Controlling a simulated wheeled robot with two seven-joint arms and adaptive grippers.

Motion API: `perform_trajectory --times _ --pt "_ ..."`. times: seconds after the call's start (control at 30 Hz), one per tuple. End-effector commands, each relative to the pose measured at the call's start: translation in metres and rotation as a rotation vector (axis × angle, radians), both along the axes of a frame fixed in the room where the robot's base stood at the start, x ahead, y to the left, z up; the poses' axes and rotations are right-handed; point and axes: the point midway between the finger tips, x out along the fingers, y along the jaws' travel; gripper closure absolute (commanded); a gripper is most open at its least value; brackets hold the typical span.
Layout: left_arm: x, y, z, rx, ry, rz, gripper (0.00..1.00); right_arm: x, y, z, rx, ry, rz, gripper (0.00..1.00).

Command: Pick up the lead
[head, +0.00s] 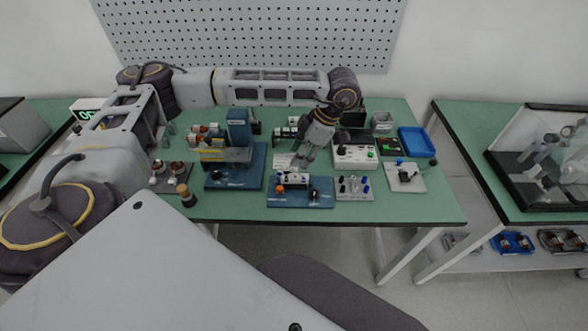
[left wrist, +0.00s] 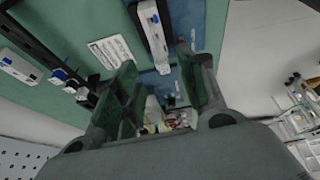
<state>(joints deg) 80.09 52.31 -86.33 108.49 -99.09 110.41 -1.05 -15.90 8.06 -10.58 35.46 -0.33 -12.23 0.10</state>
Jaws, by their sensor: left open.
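My left gripper (head: 299,158) hangs open over the middle of the green table, its fingers pointing down toward the front. In the left wrist view its two fingers (left wrist: 157,65) are apart. Small yellow, red and white items show beyond the gap between them, low in that view, too blurred to name. I cannot pick out the lead with certainty in either view; it is too small or hidden. A blue board (head: 281,202) with an orange and a black part lies just in front of the gripper. My right gripper is not in view.
A blue fixture (head: 238,178) stands left of the gripper. A white box with knobs (head: 354,156) and a grey plate with blue knobs (head: 354,194) are to its right. A blue tray (head: 416,141) lies at the right.

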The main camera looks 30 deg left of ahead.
Motion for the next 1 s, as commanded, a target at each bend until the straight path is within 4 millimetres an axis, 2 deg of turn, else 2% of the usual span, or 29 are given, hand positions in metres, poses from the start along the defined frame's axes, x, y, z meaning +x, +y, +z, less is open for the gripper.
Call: perform_trajectory --times 0.43,1.0 --pt "-0.009 0.015 -0.04 0.001 0.003 0.001 0.59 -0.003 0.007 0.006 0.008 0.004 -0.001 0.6" --pt "-0.009 0.016 -0.044 -0.001 0.001 0.0 0.6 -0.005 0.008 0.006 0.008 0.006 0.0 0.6"
